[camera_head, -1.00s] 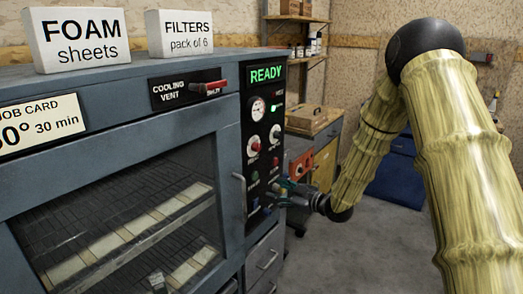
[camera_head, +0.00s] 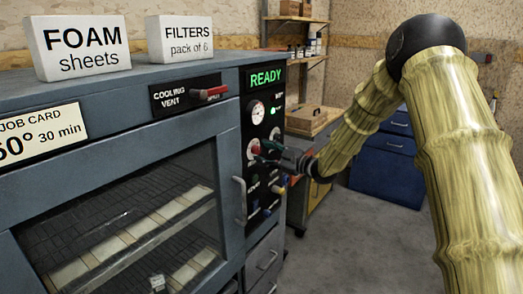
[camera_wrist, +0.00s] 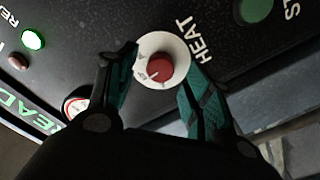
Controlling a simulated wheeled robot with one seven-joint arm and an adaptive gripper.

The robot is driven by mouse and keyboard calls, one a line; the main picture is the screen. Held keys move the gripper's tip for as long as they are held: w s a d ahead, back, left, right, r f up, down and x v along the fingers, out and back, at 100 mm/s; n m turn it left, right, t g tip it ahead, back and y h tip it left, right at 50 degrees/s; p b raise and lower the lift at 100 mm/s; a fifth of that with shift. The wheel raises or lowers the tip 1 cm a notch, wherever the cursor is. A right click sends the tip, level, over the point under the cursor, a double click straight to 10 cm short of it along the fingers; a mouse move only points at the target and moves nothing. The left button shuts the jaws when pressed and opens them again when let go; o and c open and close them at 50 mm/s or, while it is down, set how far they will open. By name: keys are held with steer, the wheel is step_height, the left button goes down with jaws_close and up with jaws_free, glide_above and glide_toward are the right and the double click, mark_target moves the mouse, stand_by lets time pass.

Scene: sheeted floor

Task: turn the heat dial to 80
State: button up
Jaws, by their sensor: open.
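The heat dial is a red knob on a round white plate marked HEAT. In the wrist view the knob (camera_wrist: 159,69) sits between my gripper's teal fingers (camera_wrist: 163,62). A pale pointer mark shows on the knob, but its scale reading is too small to tell. In the head view the dial (camera_head: 253,147) is on the black panel below the gauge, partly covered by my gripper (camera_head: 266,152). My gripper is open, one finger on each side of the dial; I cannot tell whether either finger touches it.
The READY display (camera_head: 266,76) is lit green above the gauge (camera_head: 257,111). A red-handled cooling vent lever (camera_head: 210,93) and the oven door handle (camera_head: 240,200) are left of the panel. A green button (camera_wrist: 256,9) lies beyond the dial. Floor is clear at right.

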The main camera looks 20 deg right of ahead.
steer(key=shift+x, duration=1.2)
steer(key=c, duration=1)
steer(key=m+p, duration=0.3)
steer(key=m, duration=0.3)
steer(key=shift+d+r, duration=0.1)
steer(key=shift+r, duration=0.05)
steer(key=m+p, duration=0.2)
steer(key=m, duration=0.4)
